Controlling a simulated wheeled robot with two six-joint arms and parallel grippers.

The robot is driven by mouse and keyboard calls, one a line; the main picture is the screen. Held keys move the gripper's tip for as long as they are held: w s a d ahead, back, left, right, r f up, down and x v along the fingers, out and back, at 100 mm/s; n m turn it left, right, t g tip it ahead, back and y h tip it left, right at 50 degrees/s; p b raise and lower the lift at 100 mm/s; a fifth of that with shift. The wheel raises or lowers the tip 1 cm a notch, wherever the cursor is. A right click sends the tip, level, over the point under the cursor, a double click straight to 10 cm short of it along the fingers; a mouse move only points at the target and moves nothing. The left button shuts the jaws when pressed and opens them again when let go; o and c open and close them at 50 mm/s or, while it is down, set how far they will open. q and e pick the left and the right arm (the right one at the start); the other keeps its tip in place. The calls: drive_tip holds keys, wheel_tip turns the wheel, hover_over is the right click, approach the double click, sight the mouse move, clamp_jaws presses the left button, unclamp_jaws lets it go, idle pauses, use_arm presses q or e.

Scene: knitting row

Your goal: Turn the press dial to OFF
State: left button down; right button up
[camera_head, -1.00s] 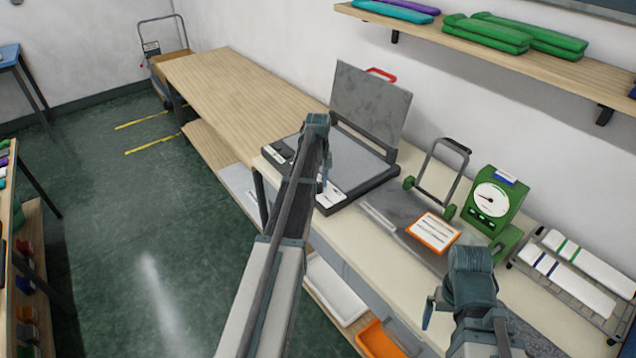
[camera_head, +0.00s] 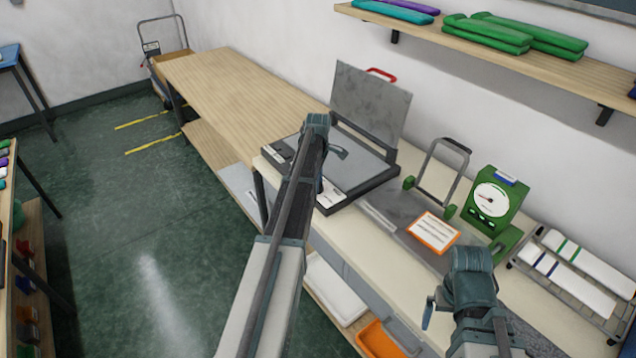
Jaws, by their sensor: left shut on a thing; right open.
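The heat press (camera_head: 357,174) stands on the bench with its grey lid (camera_head: 370,103) raised and a red handle on top. Its front panel has a white label (camera_head: 329,195) and dark controls (camera_head: 279,152) at the left end. My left arm crosses the front panel. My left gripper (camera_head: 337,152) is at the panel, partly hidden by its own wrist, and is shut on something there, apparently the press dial. The dial and the marking it points to are hidden behind my arm. My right gripper (camera_head: 430,312) is open and empty, low over the bench's front edge.
The wooden tabletop (camera_head: 225,95) beyond the press is clear.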

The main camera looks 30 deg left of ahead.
use_arm(q)
drive_tip(key=shift+n, duration=0.6)
drive_tip(key=shift+c, duration=2)
unclamp_jaws()
wheel_tip(320, 180, up, 14)
drive_tip(key=p, duration=1.3)
drive_tip(key=shift+p, duration=0.4)
use_arm(e)
wheel_tip(320, 180, up, 14)
use_arm(q)
drive_tip(key=shift+f, duration=0.25)
use_arm(e)
drive_tip(key=shift+f, duration=0.25)
use_arm(q)
wheel_tip(320, 180, down, 13)
drive_tip(key=b, duration=1.3)
drive_tip(key=shift+f+b, duration=0.2)
drive_tip(key=shift+b, duration=0.1)
use_arm(e)
wheel_tip(320, 180, down, 13)
drive_tip(key=shift+f, duration=0.15)
